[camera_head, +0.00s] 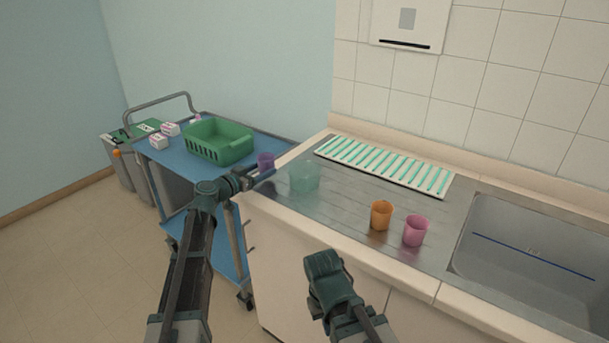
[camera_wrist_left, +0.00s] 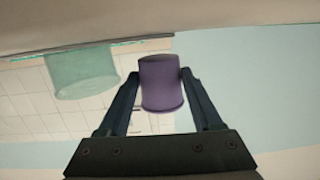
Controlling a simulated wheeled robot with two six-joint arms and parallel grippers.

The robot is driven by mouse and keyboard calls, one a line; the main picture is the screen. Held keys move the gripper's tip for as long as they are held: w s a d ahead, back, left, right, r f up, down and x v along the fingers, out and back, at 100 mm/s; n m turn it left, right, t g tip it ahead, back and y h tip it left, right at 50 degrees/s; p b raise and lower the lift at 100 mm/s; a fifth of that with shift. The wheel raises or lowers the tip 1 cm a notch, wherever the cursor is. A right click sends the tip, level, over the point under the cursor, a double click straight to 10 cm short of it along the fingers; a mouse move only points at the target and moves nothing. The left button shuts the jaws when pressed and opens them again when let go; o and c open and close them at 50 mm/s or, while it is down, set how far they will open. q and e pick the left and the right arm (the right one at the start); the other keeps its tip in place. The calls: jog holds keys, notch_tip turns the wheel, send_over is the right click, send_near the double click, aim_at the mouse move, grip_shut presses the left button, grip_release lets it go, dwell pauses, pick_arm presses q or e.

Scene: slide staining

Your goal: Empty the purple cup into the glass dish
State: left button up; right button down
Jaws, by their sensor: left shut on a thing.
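My left gripper (camera_head: 260,173) is shut on the purple cup (camera_head: 265,160), held in the air by the sink counter's left end. The cup looks roughly upright in the head view. In the left wrist view the purple cup (camera_wrist_left: 161,84) sits between the two fingers; its contents are hidden. The glass dish (camera_head: 304,177), pale green and see-through, stands on the counter just right of the cup, apart from it. The left wrist view, which looks upside down, also shows the glass dish (camera_wrist_left: 85,72) left of the cup. My right gripper's fingers do not show; only its arm does.
An orange cup (camera_head: 381,215) and a pink cup (camera_head: 415,231) stand on the counter (camera_head: 345,205) near the sink (camera_head: 530,245). A white rack with green strips (camera_head: 385,166) lies behind. A blue trolley (camera_head: 265,146) at left carries a green basket (camera_head: 219,140) and small boxes.

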aim_at(269, 165)
pick_arm(q)
jog(key=shift+r, duration=0.15)
jog(key=shift+s+d+r+m+p, duration=0.15)
jog(key=shift+d+m+p, duration=0.15)
jog(key=shift+p, duration=0.3)
jog(key=d+m+p, duration=0.1)
jog(key=r+m+y+p, duration=0.1)
jog(key=shift+s+d+r+p, duration=0.15)
jog(key=shift+s+d+p, duration=0.15)
jog(key=shift+d, duration=0.1)
jog(key=d+r+m+p, duration=0.1)
jog(key=p, duration=0.1)
jog(key=r+m+y+p, duration=0.1)
jog(key=r+p, duration=0.1)
jog(key=d+r+m+y+p, duration=0.1)
jog(key=r+p, duration=0.1)
jog(key=shift+s+d+r+m+p, duration=0.1)
jog(key=shift+s+d+m+p, duration=0.2)
jog(key=shift+s+d+p, duration=0.1)
jog(key=shift+d+m, duration=0.1)
jog(key=shift+m, duration=0.2)
jog(key=shift+r+m+y+p, duration=0.1)
jog(key=shift+m+y+p, duration=0.25)
jog(key=shift+m+y, duration=0.4)
